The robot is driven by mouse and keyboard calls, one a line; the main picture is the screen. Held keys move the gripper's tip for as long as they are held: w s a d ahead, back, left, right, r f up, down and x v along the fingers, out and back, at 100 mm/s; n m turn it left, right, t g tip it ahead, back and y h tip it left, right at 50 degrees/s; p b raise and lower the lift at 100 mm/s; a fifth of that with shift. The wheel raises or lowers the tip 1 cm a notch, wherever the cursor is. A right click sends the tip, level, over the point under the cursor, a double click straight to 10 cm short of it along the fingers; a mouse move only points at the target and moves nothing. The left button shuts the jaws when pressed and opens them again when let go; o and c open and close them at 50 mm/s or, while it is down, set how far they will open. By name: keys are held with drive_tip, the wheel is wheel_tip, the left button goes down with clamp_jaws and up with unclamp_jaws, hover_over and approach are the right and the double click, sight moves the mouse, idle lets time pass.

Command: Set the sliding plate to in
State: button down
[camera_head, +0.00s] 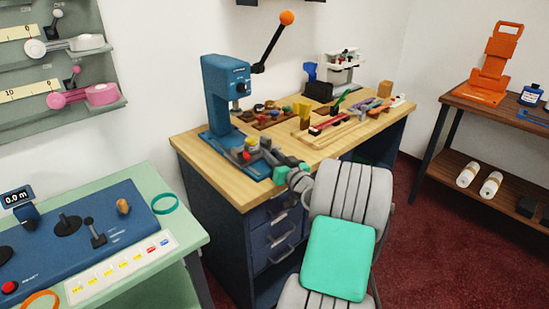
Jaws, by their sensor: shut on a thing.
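The blue press (222,92) stands on the wooden workbench, with its orange-knobbed lever raised up and to the right. The sliding plate (256,162) is a small dark grey part low on the press base, in front of the column. A red piece and a yellow piece show beside it. My gripper (265,156) reaches in from the right and is shut at the front of the sliding plate. The fingers are small in the picture and partly cover the plate, so the exact grip point is hard to see.
The workbench (205,153) holds round pieces on a board behind my gripper and a wooden tray of tools (345,122) to the right. A green table with a blue control panel (85,235) is at left. A shelf with an orange stand (492,65) is at right.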

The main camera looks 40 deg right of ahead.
drive_tip(key=c, duration=1.2)
unclamp_jaws()
drive_tip(key=s, duration=0.2)
drive_tip(key=s+a, duration=0.1)
drive_tip(key=s, duration=0.2)
drive_tip(key=s+b, duration=0.1)
drive_tip(key=s, duration=0.1)
drive_tip(key=shift+s+a, duration=0.15)
drive_tip(key=shift+s, duration=0.25)
